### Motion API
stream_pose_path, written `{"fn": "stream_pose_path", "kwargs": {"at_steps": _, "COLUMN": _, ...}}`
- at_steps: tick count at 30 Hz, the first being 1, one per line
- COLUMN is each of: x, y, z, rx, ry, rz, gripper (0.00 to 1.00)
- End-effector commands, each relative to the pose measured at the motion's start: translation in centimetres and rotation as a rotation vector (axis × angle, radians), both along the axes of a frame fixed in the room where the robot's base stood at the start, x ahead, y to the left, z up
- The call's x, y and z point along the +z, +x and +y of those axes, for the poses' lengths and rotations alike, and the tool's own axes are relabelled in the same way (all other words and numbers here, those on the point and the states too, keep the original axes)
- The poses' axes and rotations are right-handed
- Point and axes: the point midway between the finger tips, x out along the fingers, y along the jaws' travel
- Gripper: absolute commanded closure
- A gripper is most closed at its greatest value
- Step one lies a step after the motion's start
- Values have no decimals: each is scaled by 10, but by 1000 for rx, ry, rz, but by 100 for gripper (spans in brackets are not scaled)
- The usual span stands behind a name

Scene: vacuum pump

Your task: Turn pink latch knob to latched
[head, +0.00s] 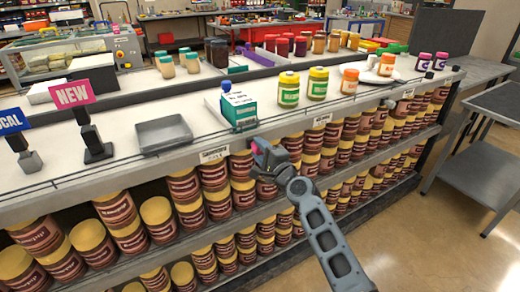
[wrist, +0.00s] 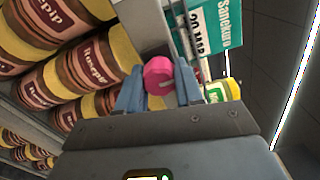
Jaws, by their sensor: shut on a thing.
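The pink latch knob (wrist: 158,74) sits between the two blue-grey fingers of my gripper (wrist: 160,84) in the wrist view. The fingers are shut on it, one on each side. A small pale mark shows on the knob's lower right. In the head view a bit of pink, the knob (head: 255,148), shows at the left of my gripper (head: 265,154), at the front edge of the counter. Whether the knob stands at latched cannot be told. A teal and white box (head: 239,110) stands on the counter just behind; it also shows in the wrist view (wrist: 217,35).
Shelves of brown jars with yellow lids (head: 115,208) lie below the counter, close to my gripper. A grey tray (head: 163,135) and a pink NEW sign (head: 73,95) stand to the left. Jars (head: 289,89) stand to the right. Open floor (head: 430,245) lies at the lower right.

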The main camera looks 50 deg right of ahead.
Motion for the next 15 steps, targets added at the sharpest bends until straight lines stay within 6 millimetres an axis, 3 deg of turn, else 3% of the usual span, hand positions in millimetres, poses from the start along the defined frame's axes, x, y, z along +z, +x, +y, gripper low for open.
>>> {"fn": "stream_pose_path", "kwargs": {"at_steps": 14, "x": -2, "y": -1, "z": -2, "rx": -5, "ry": 13, "rz": -2, "gripper": 95}}
{"fn": "stream_pose_path", "kwargs": {"at_steps": 15, "x": -2, "y": -1, "z": -2, "rx": -5, "ry": 13, "rz": -2, "gripper": 62}}
